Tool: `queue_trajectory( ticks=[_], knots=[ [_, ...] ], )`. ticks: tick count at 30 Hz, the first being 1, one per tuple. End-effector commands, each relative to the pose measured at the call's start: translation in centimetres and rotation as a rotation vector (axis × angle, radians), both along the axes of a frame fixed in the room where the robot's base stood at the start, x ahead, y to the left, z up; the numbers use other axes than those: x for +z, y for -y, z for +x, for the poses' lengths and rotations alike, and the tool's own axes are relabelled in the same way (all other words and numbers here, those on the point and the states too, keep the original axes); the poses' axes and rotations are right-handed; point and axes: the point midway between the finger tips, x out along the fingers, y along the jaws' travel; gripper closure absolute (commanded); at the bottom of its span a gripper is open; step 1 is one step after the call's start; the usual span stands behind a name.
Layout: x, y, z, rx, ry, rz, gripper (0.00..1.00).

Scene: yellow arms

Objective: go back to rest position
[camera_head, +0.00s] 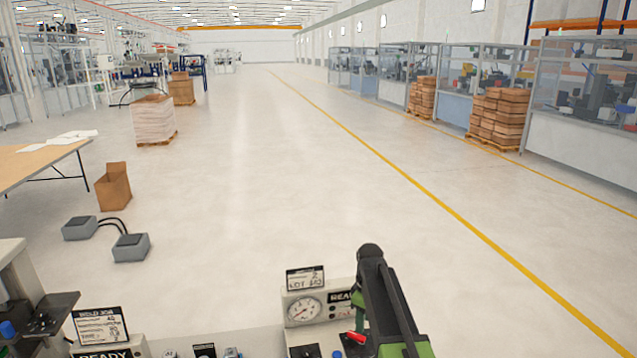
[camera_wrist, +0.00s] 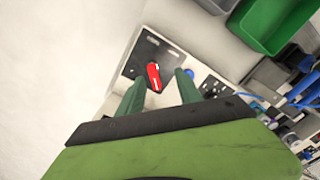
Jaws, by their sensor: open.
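My gripper shows in the wrist view (camera_wrist: 158,95) as two green fingers standing apart, with nothing between them. It points down at a bench-top panel. Beyond the fingertips a red lever (camera_wrist: 154,77) sits on a dark plate, with a blue button (camera_wrist: 189,73) to its right. In the head view my dark arm reaches over the bench at the lower right, and the red lever (camera_head: 355,337) shows just left of it. The fingers are apart from the lever as far as I can see. In the head view the fingertips are mostly hidden behind the arm.
A white box with a round gauge (camera_head: 304,310) and a lot sign (camera_head: 305,279) stands beside my arm. A weld job sign (camera_head: 100,326) is at the left. In the wrist view, a green bin (camera_wrist: 275,22) lies upper right. Open floor (camera_head: 260,190) spreads beyond the bench.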

Motion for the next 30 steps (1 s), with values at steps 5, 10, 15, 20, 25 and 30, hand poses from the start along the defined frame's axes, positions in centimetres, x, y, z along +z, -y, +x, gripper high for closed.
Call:
queue_trajectory(
  ticks=[5,10,15,20,25,30],
  knots=[
    [-8.9,1.3,-10.0,-0.242,0.0,0.0,0.58],
    [-10.4,1.7,-17.3,-0.601,0.001,0.0,0.58],
    [-9.8,1.7,-19.0,-0.886,0.001,-0.001,0.58],
    [-9.8,1.7,-18.8,-0.969,0.001,0.0,0.58],
    [-9.8,1.7,-18.8,-0.969,0.001,0.0,0.58],
    [-9.8,1.7,-18.8,-0.967,0.001,0.0,0.58]
  ],
)
